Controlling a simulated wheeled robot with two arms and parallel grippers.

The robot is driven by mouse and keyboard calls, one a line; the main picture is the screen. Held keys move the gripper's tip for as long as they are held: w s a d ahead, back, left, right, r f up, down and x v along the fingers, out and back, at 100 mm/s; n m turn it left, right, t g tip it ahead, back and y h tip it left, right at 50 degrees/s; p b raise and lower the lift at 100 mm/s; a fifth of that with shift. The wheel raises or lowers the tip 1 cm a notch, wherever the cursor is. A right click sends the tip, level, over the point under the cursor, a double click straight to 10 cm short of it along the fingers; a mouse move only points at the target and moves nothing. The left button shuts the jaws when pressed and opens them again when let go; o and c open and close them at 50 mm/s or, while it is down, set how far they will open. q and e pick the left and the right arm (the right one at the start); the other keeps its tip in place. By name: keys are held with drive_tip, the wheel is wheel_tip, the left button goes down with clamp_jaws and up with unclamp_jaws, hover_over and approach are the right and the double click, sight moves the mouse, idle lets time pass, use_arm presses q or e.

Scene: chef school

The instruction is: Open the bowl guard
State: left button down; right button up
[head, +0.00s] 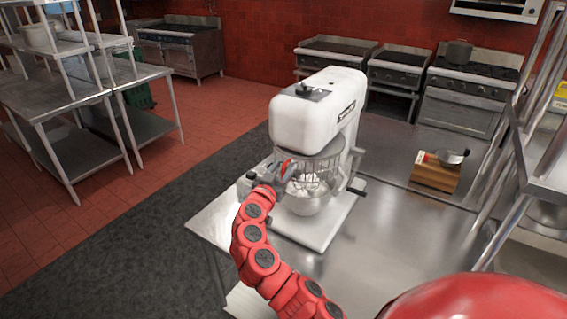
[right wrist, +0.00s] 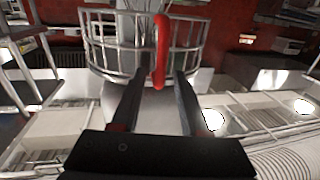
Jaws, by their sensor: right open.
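The white stand mixer (head: 318,105) stands on a steel table, with its metal bowl (head: 305,203) below the head. The wire bowl guard (head: 322,172) sits around the top of the bowl and appears closed across the front. In the right wrist view the guard's wire bars (right wrist: 103,42) curve across the top, with an upright red handle (right wrist: 162,50) in front. My right gripper (head: 280,180) is at the guard's left front. Its two open fingers (right wrist: 158,80) point at the guard, with the handle in the gap between them; contact is not clear. My left gripper is not in view.
The steel table (head: 385,235) has free room right of the mixer. A wooden block (head: 435,178) with a small pan (head: 453,157) stands farther back. A metal rack (head: 520,150) rises at the right edge. Ovens line the red back wall.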

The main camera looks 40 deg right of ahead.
drive_tip(key=shift+w+d, duration=0.15)
drive_tip(key=shift+d, duration=0.1)
clamp_jaws()
drive_tip(key=shift+r, duration=0.1)
idle(1.2)
